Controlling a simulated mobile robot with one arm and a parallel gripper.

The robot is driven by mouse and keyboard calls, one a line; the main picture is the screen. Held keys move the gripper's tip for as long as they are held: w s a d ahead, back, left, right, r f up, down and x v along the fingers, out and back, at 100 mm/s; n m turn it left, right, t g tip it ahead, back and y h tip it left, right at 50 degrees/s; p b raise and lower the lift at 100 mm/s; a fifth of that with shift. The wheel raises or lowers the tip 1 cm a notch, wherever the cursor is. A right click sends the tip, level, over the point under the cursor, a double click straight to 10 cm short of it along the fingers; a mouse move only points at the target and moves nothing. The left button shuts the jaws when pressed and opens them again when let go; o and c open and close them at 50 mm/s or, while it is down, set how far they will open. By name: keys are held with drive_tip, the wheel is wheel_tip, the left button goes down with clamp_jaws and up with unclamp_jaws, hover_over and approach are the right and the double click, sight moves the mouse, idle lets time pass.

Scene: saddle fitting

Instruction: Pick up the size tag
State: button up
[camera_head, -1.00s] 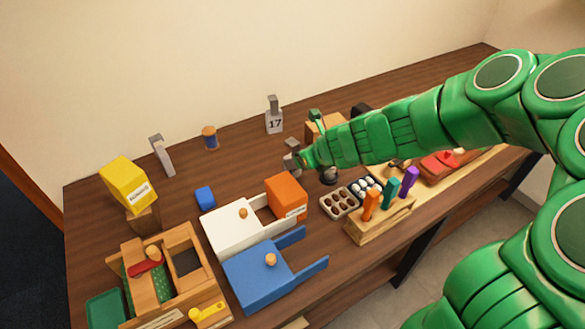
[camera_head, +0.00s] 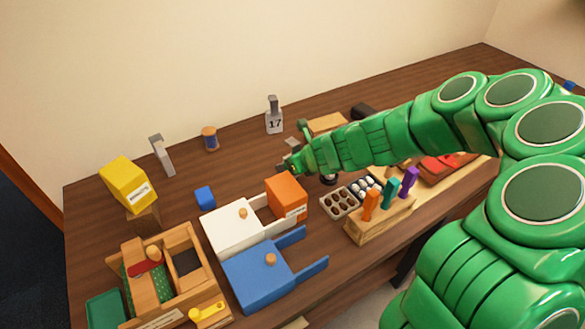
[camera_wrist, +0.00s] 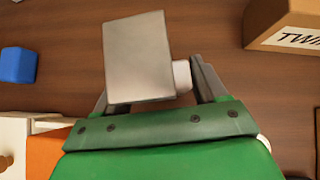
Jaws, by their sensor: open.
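The white tag marked "17" (camera_head: 275,126), with a grey upright piece on top, stands at the back of the table in the head view. It looks like the size tag. My gripper (camera_head: 284,169) is nearer the front, below it in the picture and apart from it. In the wrist view my gripper (camera_wrist: 155,92) is open. A grey block (camera_wrist: 140,55) shows large in front of and between the fingers, with a small white piece (camera_wrist: 183,75) beside it. A grey top (camera_head: 292,142) shows just behind my gripper in the head view; its lower part is hidden.
A box labelled "TWINE" (camera_wrist: 288,28) is at the right of the wrist view. A blue cube (camera_wrist: 18,65) is at the left. An orange box (camera_head: 286,196) and white drawer (camera_head: 232,228) stand below my gripper. A spool (camera_head: 210,138) and grey post (camera_head: 162,156) stand left.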

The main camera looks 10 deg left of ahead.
drive_tip(key=c, duration=0.8)
drive_tip(key=shift+r, duration=0.15)
